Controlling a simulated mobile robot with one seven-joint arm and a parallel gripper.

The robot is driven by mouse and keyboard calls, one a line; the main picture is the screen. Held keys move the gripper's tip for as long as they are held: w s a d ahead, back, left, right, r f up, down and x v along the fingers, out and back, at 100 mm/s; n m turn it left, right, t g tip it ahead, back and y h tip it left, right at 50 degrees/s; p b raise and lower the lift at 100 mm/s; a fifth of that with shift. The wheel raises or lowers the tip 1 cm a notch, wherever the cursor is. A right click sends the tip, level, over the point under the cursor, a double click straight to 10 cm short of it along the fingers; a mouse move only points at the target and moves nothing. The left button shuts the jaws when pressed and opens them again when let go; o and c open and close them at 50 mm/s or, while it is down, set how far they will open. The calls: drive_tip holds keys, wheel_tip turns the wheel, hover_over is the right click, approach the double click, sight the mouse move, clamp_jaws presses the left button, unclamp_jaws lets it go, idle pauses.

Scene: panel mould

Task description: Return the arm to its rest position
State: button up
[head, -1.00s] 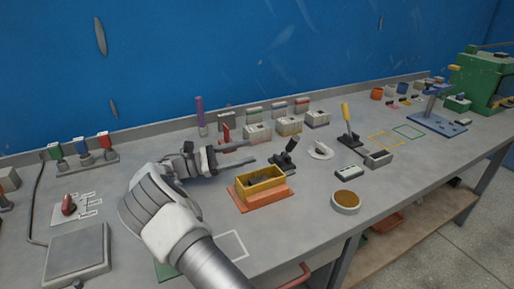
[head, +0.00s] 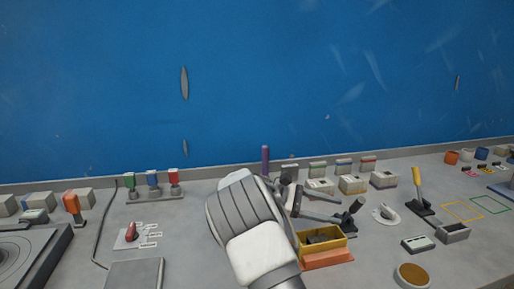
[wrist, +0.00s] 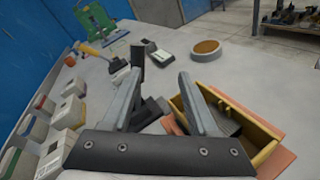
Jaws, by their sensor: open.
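My gripper (head: 318,207) is in the middle of the head view, above the workbench, with my grey and white arm coming up from below. Its two grey fingers also show in the wrist view (wrist: 157,100), apart and with nothing held between them. The yellow box (head: 320,241) on its orange base (head: 328,259) is just below and right of my gripper in the head view. In the wrist view the yellow box (wrist: 258,138) is right of the right finger. A black lever (head: 352,210) stands close to the fingertips.
Several pale blocks (head: 352,184) stand behind my gripper along the blue wall. A yellow-handled lever (head: 417,180) and a round tan dish (head: 412,275) are at right. A red rotary switch (head: 131,232) and red, blue and green levers (head: 152,180) are at left.

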drive_tip(key=s+d+y, duration=0.1)
drive_tip(key=s, duration=0.1)
drive_tip(key=s+d+r+m+y, duration=0.1)
drive_tip(key=s+y, duration=0.1)
drive_tip(key=s+d+m+y, duration=0.1)
drive_tip(key=s+y, duration=0.1)
drive_tip(key=shift+s+d+r, duration=0.15)
drive_tip(key=shift+s+r, duration=0.15)
drive_tip(key=shift+r, duration=0.1)
drive_tip(key=s+a+r+m+t+y, duration=0.2)
drive_tip(key=s+a+m+t+y, duration=0.25)
drive_tip(key=s, duration=0.75)
drive_tip(key=s+a+r+m+t+y, duration=0.2)
drive_tip(key=s+a+m+t+y, duration=0.3)
drive_tip(key=s, duration=0.7)
wheel_tip(320, 180, up, 14)
drive_tip(key=n+y+p, duration=0.1)
drive_tip(key=p, duration=1.2)
drive_tip(key=shift+a+p, duration=0.3)
drive_tip(key=shift+f+g, duration=0.1)
drive_tip(key=shift+g, duration=0.15)
